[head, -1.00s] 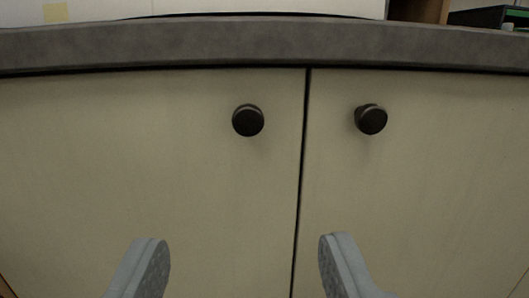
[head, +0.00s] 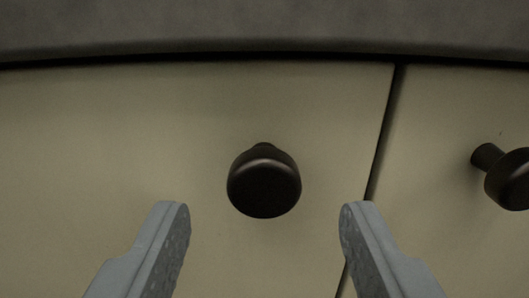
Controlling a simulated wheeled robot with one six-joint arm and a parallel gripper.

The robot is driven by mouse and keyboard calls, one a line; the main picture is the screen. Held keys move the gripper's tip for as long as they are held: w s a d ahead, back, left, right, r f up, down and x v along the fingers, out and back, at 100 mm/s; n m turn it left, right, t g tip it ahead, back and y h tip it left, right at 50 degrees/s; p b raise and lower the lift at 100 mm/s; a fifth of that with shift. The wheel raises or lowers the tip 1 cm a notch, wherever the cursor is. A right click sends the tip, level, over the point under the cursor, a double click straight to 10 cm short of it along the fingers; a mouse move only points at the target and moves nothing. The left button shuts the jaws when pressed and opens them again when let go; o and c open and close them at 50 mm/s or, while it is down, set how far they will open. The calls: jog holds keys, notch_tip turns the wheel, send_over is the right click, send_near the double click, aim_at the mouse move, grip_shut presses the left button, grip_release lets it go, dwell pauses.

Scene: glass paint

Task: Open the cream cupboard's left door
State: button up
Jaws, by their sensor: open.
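The cream cupboard's left door (head: 100,150) fills most of the head view and is closed. Its dark round knob (head: 264,184) stands out near the door's upper right corner. My gripper (head: 265,215) is open and empty, with one grey finger to each side of the knob in the picture and the tips slightly below it. The fingers do not touch the knob. The right door (head: 455,120) is also closed, with a thin dark gap between the doors.
The right door's dark knob (head: 510,182) is at the right edge of the view, partly cut off. The grey countertop (head: 260,30) runs across the top, above the doors.

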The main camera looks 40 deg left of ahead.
aim_at(264, 153)
jog(key=shift+x, duration=1.2)
jog(key=shift+c, duration=0.2)
grip_shut()
jog(key=shift+s, duration=0.1)
